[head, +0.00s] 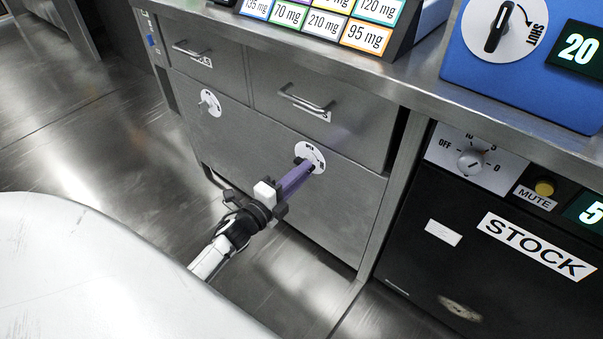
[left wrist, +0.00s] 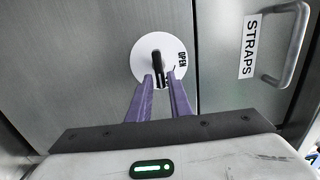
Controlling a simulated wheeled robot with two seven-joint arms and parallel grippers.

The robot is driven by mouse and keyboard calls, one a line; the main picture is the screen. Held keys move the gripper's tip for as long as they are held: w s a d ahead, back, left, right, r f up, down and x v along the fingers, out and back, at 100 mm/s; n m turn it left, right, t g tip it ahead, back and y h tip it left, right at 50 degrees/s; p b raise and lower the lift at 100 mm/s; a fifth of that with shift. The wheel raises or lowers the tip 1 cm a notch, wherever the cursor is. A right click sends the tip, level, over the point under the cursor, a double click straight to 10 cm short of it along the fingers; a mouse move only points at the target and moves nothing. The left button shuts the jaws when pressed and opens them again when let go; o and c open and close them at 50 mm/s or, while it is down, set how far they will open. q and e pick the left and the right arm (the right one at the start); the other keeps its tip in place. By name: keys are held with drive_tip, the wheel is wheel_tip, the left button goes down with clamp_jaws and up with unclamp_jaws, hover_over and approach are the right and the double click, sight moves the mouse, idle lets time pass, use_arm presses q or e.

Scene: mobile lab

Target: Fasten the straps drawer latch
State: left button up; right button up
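The straps drawer latch is a white disc with a black knob (head: 310,151), set on the grey metal panel below the right-hand drawer handle. In the left wrist view the latch disc (left wrist: 175,48) reads OPEN at its right, and its dark knob stands roughly upright in that picture. The straps drawer's label (left wrist: 250,46) reads STRAPS beside its handle. My left gripper (left wrist: 160,78) has its two purple fingers apart, with the knob's lower end between or just beyond the tips. I cannot tell whether they touch it. It also shows in the head view (head: 305,172). My right gripper is out of view.
A second latch (head: 209,102) sits on the panel at left, under another drawer handle (head: 192,50). The counter (head: 400,80) overhangs above, with a blue box (head: 530,70) on it. A black STOCK unit (head: 480,260) stands at right. The floor at left is clear.

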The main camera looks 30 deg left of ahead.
use_arm(q)
drive_tip(key=shift+o, duration=0.9)
drive_tip(key=s+p, duration=0.2)
drive_tip(key=s, duration=0.8)
drive_tip(key=shift+s+a, duration=0.15)
drive_tip(key=shift+a, duration=0.3)
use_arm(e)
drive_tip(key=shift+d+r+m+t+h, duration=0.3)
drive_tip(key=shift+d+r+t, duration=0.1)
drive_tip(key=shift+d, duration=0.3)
